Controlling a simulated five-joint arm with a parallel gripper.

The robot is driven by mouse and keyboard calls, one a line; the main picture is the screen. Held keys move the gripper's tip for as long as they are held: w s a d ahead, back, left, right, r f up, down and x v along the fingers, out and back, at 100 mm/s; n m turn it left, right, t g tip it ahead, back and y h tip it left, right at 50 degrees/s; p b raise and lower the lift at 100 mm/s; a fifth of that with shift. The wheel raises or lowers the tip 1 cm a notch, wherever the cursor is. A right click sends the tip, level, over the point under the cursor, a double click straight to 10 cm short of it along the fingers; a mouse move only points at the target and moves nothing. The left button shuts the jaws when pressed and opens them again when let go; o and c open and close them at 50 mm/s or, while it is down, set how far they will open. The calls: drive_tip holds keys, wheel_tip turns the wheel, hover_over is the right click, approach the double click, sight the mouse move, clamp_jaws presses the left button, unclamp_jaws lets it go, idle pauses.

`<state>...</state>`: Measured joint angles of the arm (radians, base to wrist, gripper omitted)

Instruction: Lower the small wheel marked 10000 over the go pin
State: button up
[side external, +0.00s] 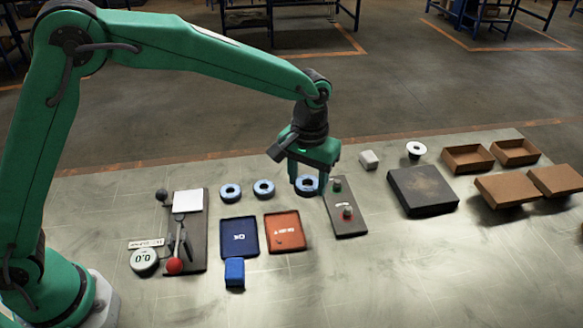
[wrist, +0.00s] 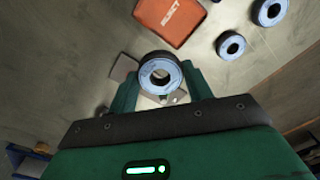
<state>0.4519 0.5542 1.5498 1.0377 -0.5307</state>
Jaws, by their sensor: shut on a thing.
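My gripper (side external: 307,182) is shut on a small blue-rimmed wheel (side external: 307,189) with a dark edge and an open centre hole. In the wrist view the wheel (wrist: 160,73) sits between the two green fingers; any 10000 marking is not readable. My gripper is just left of the dark pin board (side external: 344,222). The board carries two upright posts, a far green-topped one (side external: 337,184) and a near one with some red (side external: 348,211); their labels are too small to read. The held wheel is beside the far post, not around it. Its height above the table is unclear.
Two similar wheels (side external: 230,191) (side external: 264,188) lie to the left. A blue OK tray (side external: 239,246) and an orange REJECT tray (side external: 285,241) lie in front. A dark block (side external: 422,190) and several cardboard boxes (side external: 467,158) stand right. A gauge stand (side external: 195,255) is at left.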

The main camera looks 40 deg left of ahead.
idle(0.4)
hover_over(337, 181)
drive_tip(key=shift+f, duration=1)
drive_tip(key=shift+f, duration=0.2)
drive_tip(key=shift+f, duration=1.6)
drive_tip(key=shift+f, duration=0.85)
idle(1.6)
drive_tip(key=o, duration=1.1)
drive_tip(key=shift+c, duration=0.2)
drive_tip(key=shift+o, duration=0.5)
